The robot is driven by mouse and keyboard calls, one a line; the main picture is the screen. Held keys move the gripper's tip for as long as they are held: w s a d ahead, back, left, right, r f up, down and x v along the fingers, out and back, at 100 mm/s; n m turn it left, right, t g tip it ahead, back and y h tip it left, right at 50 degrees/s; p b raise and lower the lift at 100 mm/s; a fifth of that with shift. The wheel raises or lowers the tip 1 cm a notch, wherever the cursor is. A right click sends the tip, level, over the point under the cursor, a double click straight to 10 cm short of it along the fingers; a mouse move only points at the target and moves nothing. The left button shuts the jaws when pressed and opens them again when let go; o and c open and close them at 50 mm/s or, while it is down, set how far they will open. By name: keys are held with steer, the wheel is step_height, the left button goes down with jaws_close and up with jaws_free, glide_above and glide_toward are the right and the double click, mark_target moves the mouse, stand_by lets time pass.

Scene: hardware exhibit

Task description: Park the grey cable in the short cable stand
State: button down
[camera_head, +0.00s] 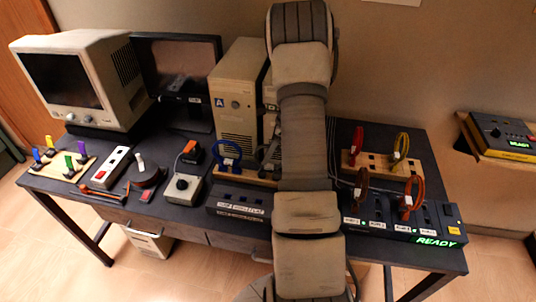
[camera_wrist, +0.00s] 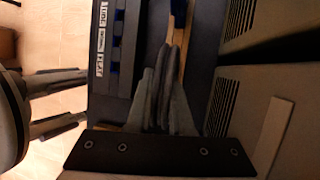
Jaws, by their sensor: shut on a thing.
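My gripper (camera_wrist: 166,70) points down at the table in the wrist view, its grey fingers close together. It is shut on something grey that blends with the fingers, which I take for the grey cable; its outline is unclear. A wooden cable stand (camera_head: 256,181) with a blue cable loop (camera_head: 228,155) stands behind the dark labelled box. Part of that stand is hidden by my arm in the head view. Its wood (camera_wrist: 178,28) shows beside the fingertips in the wrist view. I cannot tell whether the cable touches it.
A beige computer tower (camera_head: 237,90) stands close behind the stand. The dark labelled box (camera_head: 238,203) lies in front. At right, another wooden stand (camera_head: 375,163) holds red and yellow cables, and a panel lit READY (camera_head: 436,241) has brown and red cables. Small devices fill the left.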

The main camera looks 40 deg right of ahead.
steer(key=shift+f, duration=0.2)
stand_by(0.4)
steer(key=shift+c, duration=0.5)
jaws_free()
steer(key=shift+r, duration=0.1)
stand_by(0.3)
steer(key=p+v, duration=0.4)
steer(key=v, duration=0.3)
steer(key=shift+r+p, duration=0.15)
steer(key=shift+p, duration=0.25)
steer(key=shift+d, duration=0.1)
stand_by(0.5)
